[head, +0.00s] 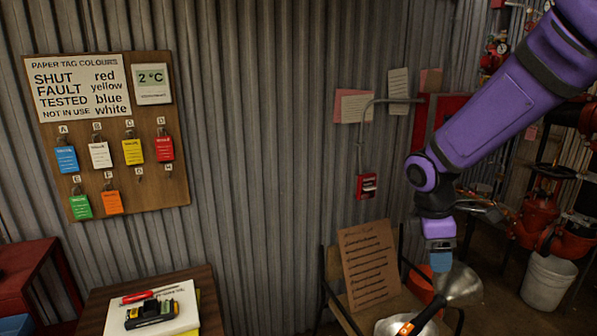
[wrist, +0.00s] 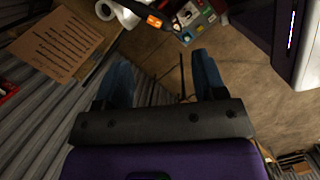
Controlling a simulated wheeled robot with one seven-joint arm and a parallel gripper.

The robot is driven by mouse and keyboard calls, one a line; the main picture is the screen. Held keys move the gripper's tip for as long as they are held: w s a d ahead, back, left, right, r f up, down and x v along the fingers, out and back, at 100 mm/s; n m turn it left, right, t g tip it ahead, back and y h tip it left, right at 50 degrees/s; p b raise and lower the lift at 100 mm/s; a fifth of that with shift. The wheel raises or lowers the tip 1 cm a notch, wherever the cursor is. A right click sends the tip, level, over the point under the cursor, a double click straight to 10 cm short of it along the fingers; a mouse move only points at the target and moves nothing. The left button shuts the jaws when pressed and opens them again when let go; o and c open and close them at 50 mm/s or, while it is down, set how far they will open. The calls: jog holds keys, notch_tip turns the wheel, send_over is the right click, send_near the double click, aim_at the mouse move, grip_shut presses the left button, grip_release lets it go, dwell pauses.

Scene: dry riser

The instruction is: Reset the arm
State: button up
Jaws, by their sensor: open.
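My gripper (head: 440,262) hangs from my purple arm at the right of the head view, in front of the chair. It points down, and only one blue fingertip shows clearly there. The jaws are open and empty. A metal funnel-like thing (head: 461,287) shows just below and right of the gripper; I cannot tell how far apart they are.
A white bucket (head: 546,284) stands right. A low table (head: 208,295) and a tag board (head: 180,190) are left. Bare corrugated wall (head: 260,150) fills the middle.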

jog(key=s+d+r+m+t+y, duration=0.1)
jog(key=s+r+m+t, duration=0.1)
jog(key=s+r+m, duration=0.5)
jog(key=s+d+r+m+t+y, duration=0.1)
jog(key=s+d+r+m+t, duration=0.1)
jog(key=s+r+m, duration=0.6)
jog(key=s+t, duration=0.1)
jog(key=s, duration=0.4)
jog(key=shift+r+y, duration=0.3)
